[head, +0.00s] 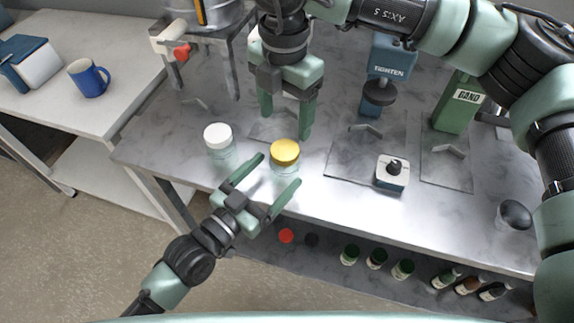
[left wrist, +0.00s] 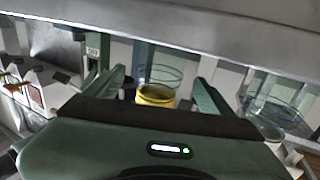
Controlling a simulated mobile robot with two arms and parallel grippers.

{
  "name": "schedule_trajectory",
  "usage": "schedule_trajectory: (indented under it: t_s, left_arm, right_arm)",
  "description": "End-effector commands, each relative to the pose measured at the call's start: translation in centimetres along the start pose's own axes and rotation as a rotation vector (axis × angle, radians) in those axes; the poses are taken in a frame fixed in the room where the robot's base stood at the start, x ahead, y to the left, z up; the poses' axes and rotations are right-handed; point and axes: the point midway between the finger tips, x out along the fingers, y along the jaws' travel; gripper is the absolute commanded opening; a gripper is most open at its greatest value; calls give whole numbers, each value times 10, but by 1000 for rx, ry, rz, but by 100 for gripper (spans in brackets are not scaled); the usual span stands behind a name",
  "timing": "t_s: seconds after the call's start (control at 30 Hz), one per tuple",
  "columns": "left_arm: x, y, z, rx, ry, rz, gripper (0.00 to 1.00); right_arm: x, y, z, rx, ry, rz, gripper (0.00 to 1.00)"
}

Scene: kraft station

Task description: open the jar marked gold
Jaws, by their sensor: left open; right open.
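The jar with the gold lid (head: 285,152) stands upright on the grey metal table; its clear glass body shows below the lid. My left gripper (head: 278,172) is open, low at the jar's near side, its fingertips reaching to either side of the glass. In the left wrist view the gold-lidded jar (left wrist: 156,95) appears between the spread fingers, and I cannot tell whether either touches it. My right gripper (head: 286,126) is open and empty, pointing down just behind the jar in the head view. A jar with a white lid (head: 218,136) stands to the left.
Behind are a blue "TIGHTEN" station (head: 390,60) and a green "BAND" station (head: 458,105). A white box with a black knob (head: 391,174) sits to the right. Several bottles (head: 403,269) stand on a lower shelf. A blue mug (head: 88,78) is on the left table.

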Motion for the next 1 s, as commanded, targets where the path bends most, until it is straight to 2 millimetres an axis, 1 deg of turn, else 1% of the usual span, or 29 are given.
schedule_trajectory:
  t_s: [0.03,0.1,0.3,0.43,0.67,0.77,0.8,0.87,0.9,0.97,1.0]
  left_arm:
    - [9,0,-1,-1,4,-1,83]
    - [20,0,-1,0,3,0,83]
    - [41,0,0,0,1,0,83]
    - [46,0,0,0,-1,1,83]
    - [46,0,0,1,-1,1,83]
    - [46,0,0,1,-1,1,58]
    - [46,0,0,1,-1,1,47]
    - [46,0,0,1,-1,1,30]
    - [46,0,0,1,-1,1,19]
    - [46,0,0,1,-1,1,3]
    - [46,0,0,1,-1,1,0]
  right_arm:
    - [0,0,0,0,1,0,70]
    - [0,0,0,-1,1,0,70]
    - [0,0,0,-1,1,0,70]
    - [0,0,0,-1,1,0,70]
    - [0,0,0,-1,1,0,70]
    - [0,0,0,-1,1,0,70]
    - [0,0,0,-1,1,0,70]
    - [0,0,0,-1,1,0,70]
    - [0,0,0,-1,1,0,70]
    - [0,0,0,-1,1,0,70]
    - [0,0,0,-1,1,0,70]
